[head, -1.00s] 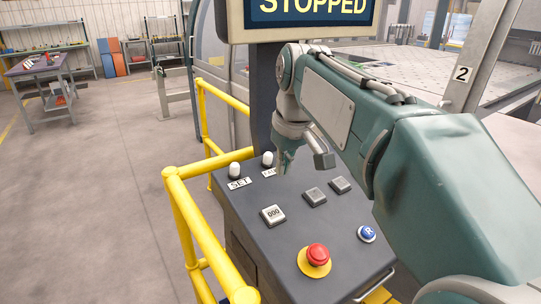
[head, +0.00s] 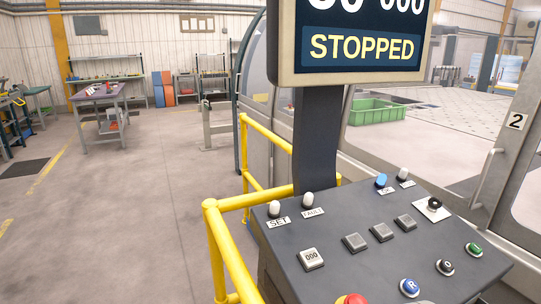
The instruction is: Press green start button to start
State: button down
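A green button (head: 474,249) sits at the right side of the dark sloped control panel (head: 335,275). A black button marked 0 (head: 445,267) is to its lower left, and a blue button marked R (head: 409,287) is further left. The display (head: 362,47) above the panel reads STOPPED. My gripper and arm are out of view, and nothing covers the green button.
A red knob (head: 352,299) is cut off at the bottom edge. White and blue lamps, a black selector (head: 434,204) and several grey buttons share the panel. Yellow rails (head: 230,258) stand on its left. Open floor lies further left.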

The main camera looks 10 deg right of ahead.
aim_at(475, 248)
jog(key=k+l+z, duration=0.1)
jog(key=l+z, duration=0.15)
jog(key=l, duration=0.2)
jog(key=l+z, duration=0.3)
jog(key=k+l+z, duration=0.1)
jog(key=z, duration=0.25)
